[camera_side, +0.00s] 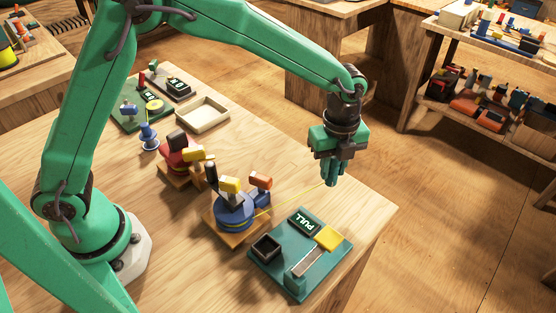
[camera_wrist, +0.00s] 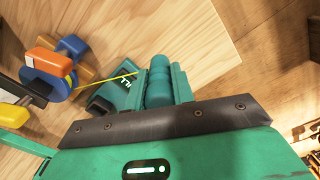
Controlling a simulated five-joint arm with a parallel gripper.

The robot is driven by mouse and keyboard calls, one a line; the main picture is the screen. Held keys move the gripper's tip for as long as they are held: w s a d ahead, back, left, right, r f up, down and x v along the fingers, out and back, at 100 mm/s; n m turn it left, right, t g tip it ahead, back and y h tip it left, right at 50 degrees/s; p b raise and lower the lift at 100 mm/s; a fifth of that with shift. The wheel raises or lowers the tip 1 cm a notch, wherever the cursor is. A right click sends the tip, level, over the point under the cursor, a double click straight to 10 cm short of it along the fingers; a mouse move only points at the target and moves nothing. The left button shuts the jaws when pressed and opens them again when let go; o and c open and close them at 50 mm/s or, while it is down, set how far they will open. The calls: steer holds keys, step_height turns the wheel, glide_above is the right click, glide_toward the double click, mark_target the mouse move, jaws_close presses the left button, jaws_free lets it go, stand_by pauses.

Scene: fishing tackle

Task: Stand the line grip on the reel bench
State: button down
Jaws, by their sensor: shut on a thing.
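My gripper (camera_side: 331,180) hangs above the table near its right edge, shut on the teal line grip, a ribbed cylinder (camera_wrist: 158,85) between the fingers in the wrist view. A thin yellow line (camera_side: 290,203) runs taut from the blue reel (camera_side: 234,213) toward my gripper. The reel sits on a wooden base (camera_side: 240,239), with yellow and orange knobs. To its right lies a teal board (camera_side: 272,269) with a PULL sign (camera_side: 305,223), a dark open box (camera_side: 265,246), a pale slotted strip and a yellow block (camera_side: 328,238). No label shows which is the reel bench.
A red reel (camera_side: 175,155) on a wooden base, a blue peg-like piece (camera_side: 148,137), a pale open tray (camera_side: 203,116) and a green board (camera_side: 130,118) stand farther back. The table's right corner is bare. A shelf of tackle (camera_side: 475,108) stands beyond.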

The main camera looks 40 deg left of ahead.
mark_target(330, 185)
steer(key=shift+f, duration=3.2)
steer(key=c, duration=1.1)
jaws_free()
steer(key=shift+r, duration=3.9)
